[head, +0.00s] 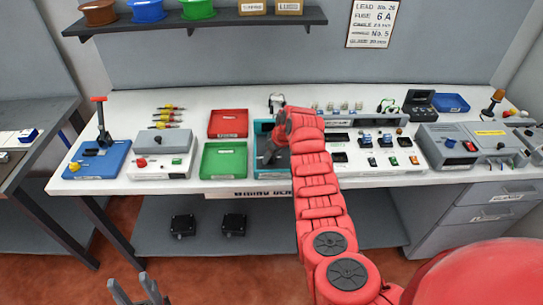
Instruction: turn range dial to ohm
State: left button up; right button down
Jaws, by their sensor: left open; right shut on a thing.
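I cannot make out the range dial or its ohm mark; my red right arm covers part of the bench. My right gripper (267,157), dark and small in the head view, points down at the teal tray (262,174) in the middle of the bench. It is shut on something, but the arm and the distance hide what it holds. My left gripper (130,285) is at the bottom left, open and empty, in front of the bench and away from everything on it.
Green (224,160) and red (228,124) trays lie left of the teal one. A grey-and-white panel (375,152) with switches stands right of my arm. A grey box with dials (447,146) is further right. A shelf (195,24) hangs above.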

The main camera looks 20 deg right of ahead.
jog(key=shift+a+m+t+h, duration=0.15)
jog(key=shift+m+t+h, duration=0.25)
jog(key=shift+m, duration=0.8)
jog(key=shift+f+m+h+b, duration=0.15)
jog(key=shift+m+h+b, duration=0.25)
jog(key=shift+m+b, duration=0.45)
jog(key=m+b, duration=0.2)
jog(key=m+h+b, duration=0.1)
jog(key=m+b, duration=0.1)
jog(key=shift+a+h, duration=0.2)
jog(key=shift+h, duration=0.1)
jog(key=shift+a+m+g+h+b, duration=0.1)
jog(key=shift+m+g+h+b, duration=0.35)
jog(key=shift+m+b, duration=1.15)
jog(key=shift+c, duration=2.2)
grip_release()
jog(key=shift+r, duration=0.2)
